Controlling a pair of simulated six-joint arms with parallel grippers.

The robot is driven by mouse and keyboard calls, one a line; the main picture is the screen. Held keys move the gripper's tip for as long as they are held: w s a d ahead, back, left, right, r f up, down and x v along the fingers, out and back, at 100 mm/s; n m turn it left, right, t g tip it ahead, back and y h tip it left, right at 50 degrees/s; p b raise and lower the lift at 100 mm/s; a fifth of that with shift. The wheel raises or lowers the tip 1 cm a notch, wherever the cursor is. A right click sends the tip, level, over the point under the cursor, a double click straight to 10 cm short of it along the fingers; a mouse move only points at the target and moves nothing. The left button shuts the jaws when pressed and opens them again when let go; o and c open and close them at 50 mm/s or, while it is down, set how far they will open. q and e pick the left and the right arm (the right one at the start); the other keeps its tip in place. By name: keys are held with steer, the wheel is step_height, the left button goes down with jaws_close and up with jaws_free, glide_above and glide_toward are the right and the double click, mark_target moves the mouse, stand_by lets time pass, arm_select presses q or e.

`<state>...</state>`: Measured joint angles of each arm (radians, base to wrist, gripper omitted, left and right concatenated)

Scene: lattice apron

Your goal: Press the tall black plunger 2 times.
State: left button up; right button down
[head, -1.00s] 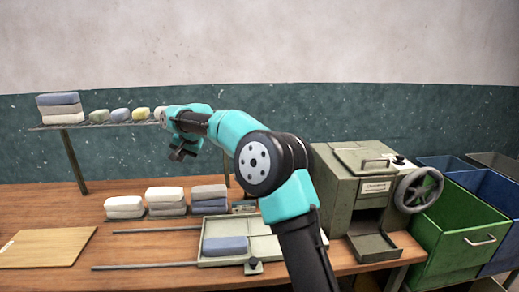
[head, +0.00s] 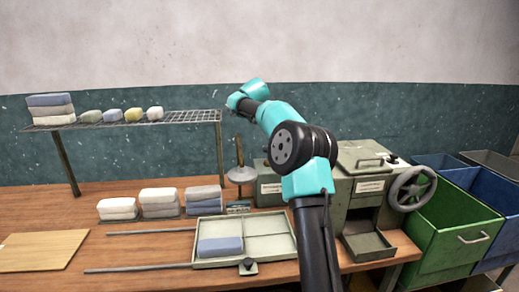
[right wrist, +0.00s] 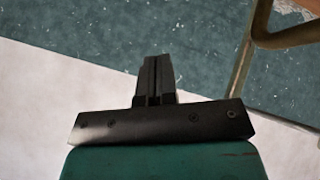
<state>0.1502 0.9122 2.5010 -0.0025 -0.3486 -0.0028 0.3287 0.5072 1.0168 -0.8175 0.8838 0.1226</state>
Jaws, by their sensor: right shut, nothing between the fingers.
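No tall black plunger can be made out clearly. A small black knob (head: 392,159) sits on top of the grey-green machine (head: 368,185) in the head view, but I cannot tell if it is the plunger. My right arm crosses in front of the left part of the machine and hides some of it. My right gripper (right wrist: 154,78) is shut and empty in the right wrist view, with the wall beyond it. In the head view its fingers cannot be made out beyond the raised wrist. My left gripper is out of view.
A wire shelf (head: 185,121) with soap bars stands left of my arm. A thin brown rod on a grey disc (head: 241,175) stands behind the tray (head: 270,226). Stacked bars (head: 160,197) sit on the wooden bench. A handwheel (head: 412,188) and bins (head: 452,232) are at right.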

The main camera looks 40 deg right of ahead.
steer(key=shift+n+h, duration=0.4)
steer(key=d, duration=0.1)
steer(key=s+d, duration=0.1)
steer(key=d+f, duration=0.1)
steer(key=d, duration=0.1)
steer(key=shift+s+d, duration=0.1)
steer(key=shift+s, duration=0.3)
steer(key=shift+f, duration=4.4)
steer(key=shift+f, duration=0.1)
steer(key=shift+f, duration=0.3)
